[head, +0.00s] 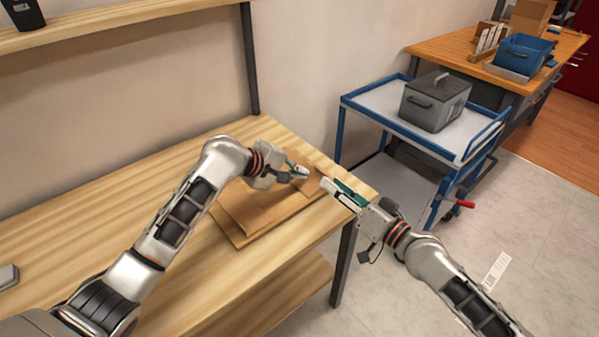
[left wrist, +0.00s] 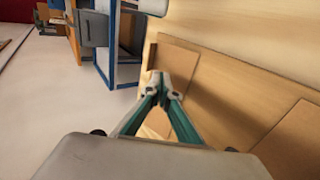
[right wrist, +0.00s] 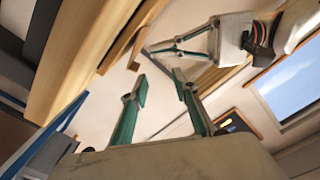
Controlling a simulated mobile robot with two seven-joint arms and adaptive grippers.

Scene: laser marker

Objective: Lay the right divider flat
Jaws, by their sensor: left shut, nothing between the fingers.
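A shallow brown wooden tray (head: 237,236) lies on the wooden table, near its right end. A flat brown panel (head: 305,197), seemingly the right divider, shows at the tray's right side; it also shows in the left wrist view (left wrist: 177,72). Another flat panel (left wrist: 296,142) lies further along. My left gripper (head: 305,172) is shut and empty, with its tips (left wrist: 160,82) over the tray beside the right panel. My right gripper (head: 334,190) is open and empty off the tray's right side; its spread fingers show in the right wrist view (right wrist: 161,88). My left arm hides part of the tray.
The table (head: 110,230) is clear on the left except for a small grey object (head: 8,276). A blue-framed cart (head: 380,103) with a grey lidded box (head: 436,100) stands right of the table. A shelf (head: 100,22) runs above the table.

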